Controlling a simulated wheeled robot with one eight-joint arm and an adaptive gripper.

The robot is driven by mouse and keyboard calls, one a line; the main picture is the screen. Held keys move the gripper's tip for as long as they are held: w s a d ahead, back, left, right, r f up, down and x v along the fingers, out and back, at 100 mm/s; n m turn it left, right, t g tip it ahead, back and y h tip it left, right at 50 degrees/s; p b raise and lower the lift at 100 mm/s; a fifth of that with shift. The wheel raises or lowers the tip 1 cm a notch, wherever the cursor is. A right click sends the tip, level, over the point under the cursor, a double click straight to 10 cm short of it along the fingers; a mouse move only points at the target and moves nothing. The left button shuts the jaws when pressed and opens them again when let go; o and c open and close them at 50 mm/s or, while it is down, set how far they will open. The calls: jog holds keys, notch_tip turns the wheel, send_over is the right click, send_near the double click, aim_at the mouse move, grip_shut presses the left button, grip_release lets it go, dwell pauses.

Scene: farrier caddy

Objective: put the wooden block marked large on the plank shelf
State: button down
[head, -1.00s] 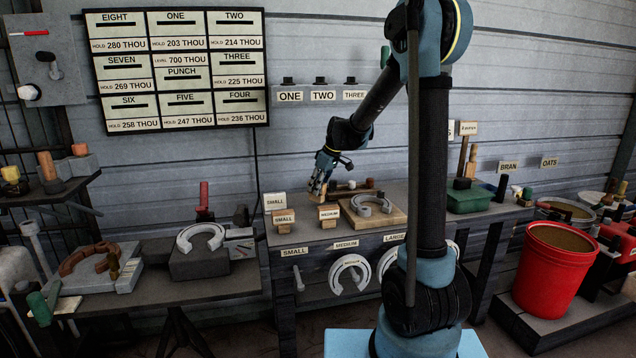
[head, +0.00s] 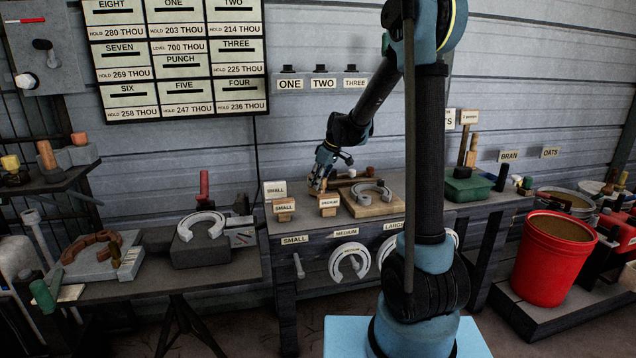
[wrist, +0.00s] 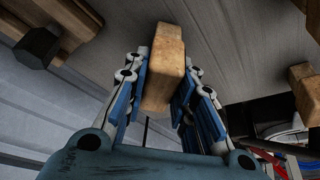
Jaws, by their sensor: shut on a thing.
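My gripper (head: 319,184) is over the back of the bench, just behind the block marked medium. In the wrist view, my gripper (wrist: 165,95) is shut on a plain wooden block (wrist: 164,60), with a finger on each side. No marking shows on its visible faces, so I cannot read whether it is the large one. In the head view it is small and mostly hidden by the fingers. I cannot tell whether it touches the bench top. A dark plank-like shelf (head: 32,187) is at the far left, holding several small items.
Blocks marked small (head: 284,208) and medium (head: 328,203) stand at the bench's front left. A wooden board (head: 376,210) with a horseshoe lies right of them. A lower table (head: 160,285) is left, a red bucket (head: 553,260) right. Another wooden piece (wrist: 305,92) is near my gripper.

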jog(key=shift+f, duration=0.35)
jog(key=c, duration=1.2)
grip_release()
jog(key=shift+c, duration=0.2)
jog(key=shift+r, duration=0.15)
jog(key=v, duration=1.1)
jog(key=shift+r, duration=0.3)
jog(key=shift+d, duration=0.15)
